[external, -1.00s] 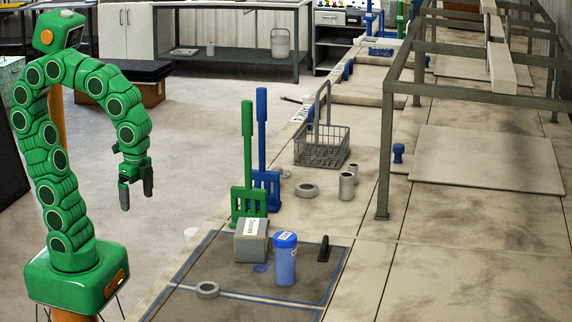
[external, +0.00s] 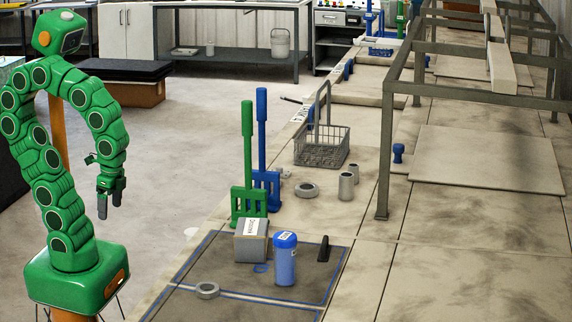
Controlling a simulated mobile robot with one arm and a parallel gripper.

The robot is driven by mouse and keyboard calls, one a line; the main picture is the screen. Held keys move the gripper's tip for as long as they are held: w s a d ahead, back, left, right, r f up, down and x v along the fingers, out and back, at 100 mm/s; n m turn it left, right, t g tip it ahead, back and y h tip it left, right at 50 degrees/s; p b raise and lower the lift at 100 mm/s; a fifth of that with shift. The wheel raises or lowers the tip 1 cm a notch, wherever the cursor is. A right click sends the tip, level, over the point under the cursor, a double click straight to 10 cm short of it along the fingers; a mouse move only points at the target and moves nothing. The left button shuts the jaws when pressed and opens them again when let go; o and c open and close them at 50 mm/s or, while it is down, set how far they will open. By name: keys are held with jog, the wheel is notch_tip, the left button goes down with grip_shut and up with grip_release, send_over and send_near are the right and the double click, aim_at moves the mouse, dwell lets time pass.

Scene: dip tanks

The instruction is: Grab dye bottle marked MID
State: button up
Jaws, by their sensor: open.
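A blue bottle (external: 285,262) with a blue lid and a pale label on top stands upright on the dark mat (external: 225,282) at the front of the bench. The label's writing is too small to read, so I cannot tell whether it says MID. My gripper (external: 109,204) is open and empty, pointing down. It hangs over the floor, well to the left of the bench and apart from the bottle.
A grey box (external: 250,247) with a white label stands just left of the bottle. A grey ring (external: 207,291), a black upright piece (external: 323,249) and green paddle (external: 248,165) and blue paddle (external: 262,140) stand nearby. A wire basket (external: 321,147) sits farther back.

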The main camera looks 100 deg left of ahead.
notch_tip(320, 180, up, 18)
jog(key=w+r+n+t+y, duration=0.15)
jog(key=w+r, duration=0.25)
jog(key=w, duration=0.9)
jog(key=n+t, duration=0.4)
send_over(284, 250)
jog(key=s, duration=0.3)
notch_tip(284, 250, down, 5)
jog(key=shift+y, duration=0.25)
jog(key=shift+s+a+f, duration=0.1)
jog(key=shift+a+f, duration=0.15)
jog(key=shift+f, duration=0.95)
jog(key=shift+s+a+f, duration=0.1)
jog(key=shift+a+f, duration=0.1)
jog(key=shift+f, duration=0.95)
jog(key=shift+x, duration=4)
jog(key=shift+w+a+r, duration=0.15)
jog(key=c, duration=1.2)
